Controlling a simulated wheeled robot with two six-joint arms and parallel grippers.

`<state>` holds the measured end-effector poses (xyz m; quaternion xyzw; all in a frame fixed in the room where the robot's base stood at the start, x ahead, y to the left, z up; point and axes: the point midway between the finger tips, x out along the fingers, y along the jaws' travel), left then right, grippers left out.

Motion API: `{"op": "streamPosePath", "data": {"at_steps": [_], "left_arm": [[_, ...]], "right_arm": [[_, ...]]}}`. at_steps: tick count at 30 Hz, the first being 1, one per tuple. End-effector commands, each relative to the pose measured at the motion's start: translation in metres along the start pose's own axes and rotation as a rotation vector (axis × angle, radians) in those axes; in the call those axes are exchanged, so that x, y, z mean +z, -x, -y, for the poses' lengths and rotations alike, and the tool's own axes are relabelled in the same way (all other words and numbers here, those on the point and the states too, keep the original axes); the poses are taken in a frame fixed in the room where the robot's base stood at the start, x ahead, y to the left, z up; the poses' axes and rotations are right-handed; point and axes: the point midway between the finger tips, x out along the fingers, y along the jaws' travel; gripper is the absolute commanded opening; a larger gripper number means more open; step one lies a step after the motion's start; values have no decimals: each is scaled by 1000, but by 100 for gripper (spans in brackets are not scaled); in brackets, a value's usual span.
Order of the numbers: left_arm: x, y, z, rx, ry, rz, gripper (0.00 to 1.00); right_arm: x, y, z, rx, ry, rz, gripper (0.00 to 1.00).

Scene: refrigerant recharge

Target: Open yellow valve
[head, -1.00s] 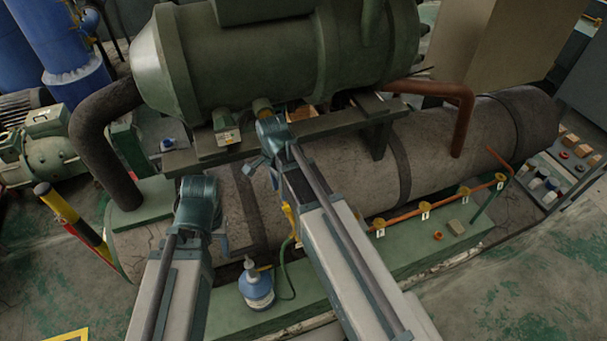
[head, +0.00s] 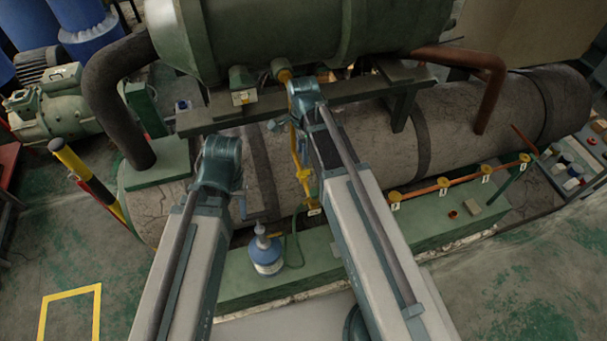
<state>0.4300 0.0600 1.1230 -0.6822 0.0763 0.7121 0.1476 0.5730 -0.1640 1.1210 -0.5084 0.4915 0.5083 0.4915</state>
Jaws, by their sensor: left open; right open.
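A yellow vertical pipe with a yellow valve fitting (head: 304,174) stands in front of the grey cylinder, partly hidden behind my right forearm. Several round yellow valves, such as this nearest one (head: 395,197), sit along an orange pipe to the right, with white tags below them. My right gripper (head: 274,126) is open and empty, up by the dark beam and left of the yellow pipe's upper part. My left gripper (head: 241,197) is open and empty, left of the yellow fitting and apart from it. Both grippers' fingers are small and partly hidden by their wrists.
A blue-and-white bottle (head: 266,254) with a green hose stands on the green base ledge (head: 350,252). A large green tank (head: 310,35) and a dark beam (head: 205,121) overhang the grey cylinder (head: 465,120). A yellow-black post (head: 85,175) stands left. The floor is clear at right.

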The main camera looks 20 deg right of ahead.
Motion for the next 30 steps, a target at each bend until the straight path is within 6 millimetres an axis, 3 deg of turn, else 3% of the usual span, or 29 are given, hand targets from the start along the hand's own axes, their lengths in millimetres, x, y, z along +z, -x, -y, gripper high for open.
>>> {"op": "streamPosePath", "data": {"at_steps": [1,15,21,29,30], "left_arm": [[-1,-15,-2,0,1,-1,50],[-5,-78,-7,-2,-12,-1,50],[-5,-89,-8,-3,-15,-1,50],[-5,-88,-8,-3,-15,-1,50],[-5,-88,-8,-3,-15,-1,50]], "right_arm": [[0,-15,0,0,0,0,44],[0,-79,0,0,0,0,44],[0,-90,0,0,0,0,44],[0,-89,0,0,0,0,44],[0,-89,0,0,0,0,40]]}}
